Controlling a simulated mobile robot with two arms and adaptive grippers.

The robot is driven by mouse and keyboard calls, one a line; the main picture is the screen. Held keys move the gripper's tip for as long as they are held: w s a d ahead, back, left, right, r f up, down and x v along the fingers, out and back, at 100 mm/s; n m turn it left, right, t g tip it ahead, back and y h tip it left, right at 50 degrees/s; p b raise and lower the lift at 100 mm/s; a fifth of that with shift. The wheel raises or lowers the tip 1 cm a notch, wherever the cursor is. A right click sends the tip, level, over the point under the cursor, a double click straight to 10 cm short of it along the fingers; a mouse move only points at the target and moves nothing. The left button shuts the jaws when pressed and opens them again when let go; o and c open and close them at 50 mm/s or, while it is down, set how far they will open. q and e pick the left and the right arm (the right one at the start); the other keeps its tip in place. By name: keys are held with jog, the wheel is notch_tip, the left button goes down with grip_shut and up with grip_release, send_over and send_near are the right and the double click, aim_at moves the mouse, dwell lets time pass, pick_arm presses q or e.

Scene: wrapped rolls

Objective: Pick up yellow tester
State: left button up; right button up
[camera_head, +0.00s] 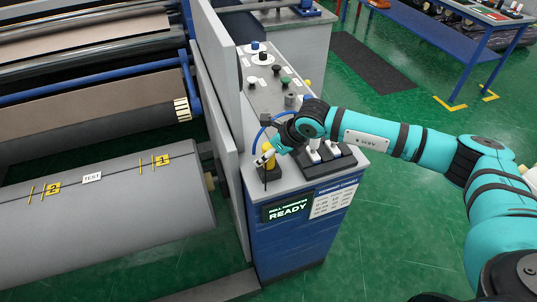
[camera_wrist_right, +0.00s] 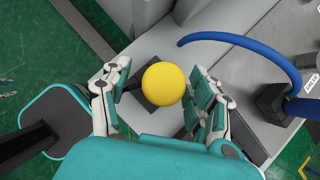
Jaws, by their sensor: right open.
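The yellow tester (camera_head: 268,156) stands at the front left corner of the grey console top, partly covered by my right gripper (camera_head: 265,150). In the right wrist view the tester shows as a round yellow knob (camera_wrist_right: 165,84) over a dark square base. My right gripper (camera_wrist_right: 158,75) is open there, with one finger on each side of the yellow knob. A gap shows on the left side; I cannot tell whether the right finger touches it. My left gripper is in neither view.
A blue curved hose (camera_wrist_right: 245,43) arches close by the gripper. Dark holders with white-topped tools (camera_head: 322,152) stand just right of it on the console (camera_head: 285,105). A large grey roll (camera_head: 110,205) lies left, behind an upright grey panel.

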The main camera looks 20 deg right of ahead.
grip_shut()
jog(key=shift+r, duration=0.1)
jog(key=shift+r, duration=0.15)
